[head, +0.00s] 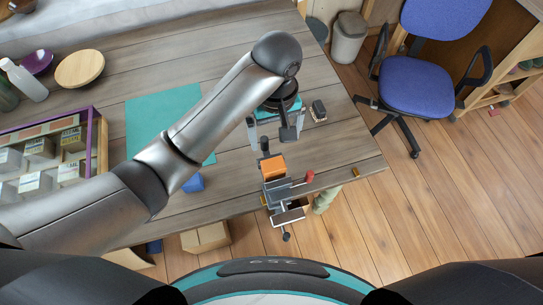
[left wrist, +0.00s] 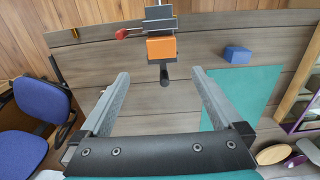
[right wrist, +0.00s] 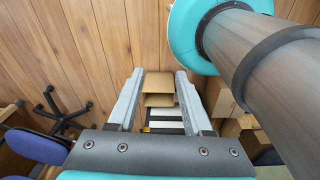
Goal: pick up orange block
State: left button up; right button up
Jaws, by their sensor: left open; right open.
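The orange block (head: 272,166) sits at the grey vise (head: 277,190) clamped to the table's front edge. In the left wrist view the orange block (left wrist: 161,48) lies just beyond the fingertips, roughly centred between them, with a dark rod on its near side. I cannot tell whether the vise jaws grip it. My left gripper (head: 275,126) is open and empty above the table, on the far side of the block and apart from it. My right gripper (right wrist: 160,74) is open and empty, away from the table top, facing cardboard boxes (right wrist: 158,88) near the floor.
A blue block (head: 193,183) and a teal mat (head: 150,118) lie left of the vise. The vise's red knob (head: 309,176) sticks out to the right. A dark brush-like item (head: 319,110) lies behind. A blue chair (head: 418,85) stands right of the table.

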pick_arm(q)
send_near(273, 165)
jog(key=shift+s+d+f, duration=0.15)
jog(key=shift+d+f, duration=0.1)
jog(key=f+b, duration=0.1)
jog(key=f, duration=0.3)
jog(key=shift+w, duration=0.2)
jog(key=shift+f, duration=0.45)
jog(key=f, duration=0.3)
jog(key=shift+a+f, duration=0.2)
jog(key=shift+f, duration=0.05)
jog(key=shift+f+b, duration=0.3)
jog(key=shift+f, duration=0.35)
pick_arm(e)
jog(key=shift+s+a+f, duration=0.15)
jog(key=shift+f, duration=0.3)
jog(key=shift+s+a+f, duration=0.1)
jog(key=shift+a+f, duration=0.05)
jog(key=shift+f, duration=0.25)
pick_arm(q)
jog(key=shift+c, duration=0.2)
jog(key=c, duration=1.3)
pick_arm(e)
jog(key=shift+s, duration=0.15)
